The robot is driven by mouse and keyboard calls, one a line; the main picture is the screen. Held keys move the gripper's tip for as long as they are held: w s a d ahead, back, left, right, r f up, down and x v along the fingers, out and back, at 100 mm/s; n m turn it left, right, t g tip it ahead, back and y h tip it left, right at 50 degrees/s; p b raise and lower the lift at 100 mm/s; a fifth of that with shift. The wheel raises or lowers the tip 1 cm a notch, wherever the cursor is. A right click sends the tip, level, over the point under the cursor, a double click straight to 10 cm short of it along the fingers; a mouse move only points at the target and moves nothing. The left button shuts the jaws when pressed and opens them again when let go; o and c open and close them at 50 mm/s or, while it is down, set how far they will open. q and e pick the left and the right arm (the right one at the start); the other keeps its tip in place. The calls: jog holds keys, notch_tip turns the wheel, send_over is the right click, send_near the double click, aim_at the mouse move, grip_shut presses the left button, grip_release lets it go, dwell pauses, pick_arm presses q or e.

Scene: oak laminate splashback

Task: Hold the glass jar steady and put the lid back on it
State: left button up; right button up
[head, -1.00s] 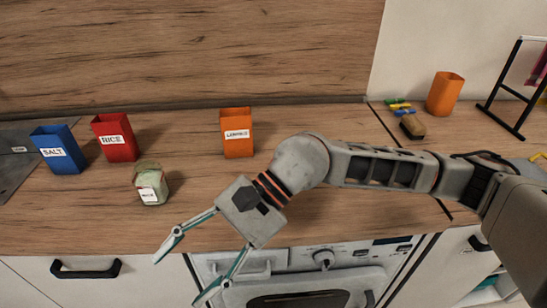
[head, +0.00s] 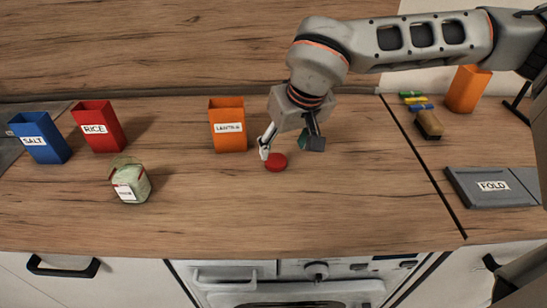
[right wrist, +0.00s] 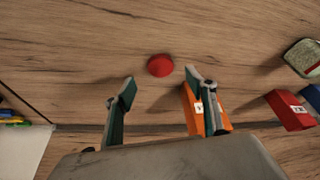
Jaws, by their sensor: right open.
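The glass jar (head: 132,184), pale green with a white label, stands upright on the wooden counter at the left in the head view. Its top shows no red lid. It also shows at the right edge of the right wrist view (right wrist: 303,58). A round red lid (head: 276,162) lies flat on the counter, right of the jar. In the right wrist view the lid (right wrist: 160,65) sits just beyond the fingertips, between their lines. My right gripper (head: 290,145) is open and empty, above and just behind the lid. My left gripper is not in view.
A blue SALT bin (head: 40,137), a red RICE bin (head: 99,126) and an orange bin (head: 227,125) stand along the back. A brush (head: 428,124), coloured pegs (head: 414,99), another orange container (head: 468,89) and a grey FOLD board (head: 492,187) lie right. The front counter is clear.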

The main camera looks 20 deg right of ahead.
aim_at(276, 160)
jog(key=shift+w+d, duration=0.1)
dwell(0.3)
jog(key=shift+x, duration=0.85)
jog(key=shift+w+f, duration=0.2)
jog(key=shift+f, duration=0.15)
jog(key=shift+w+x, duration=0.2)
jog(key=shift+x, duration=2.4)
jog(key=shift+r, duration=0.1)
jog(key=c, duration=0.9)
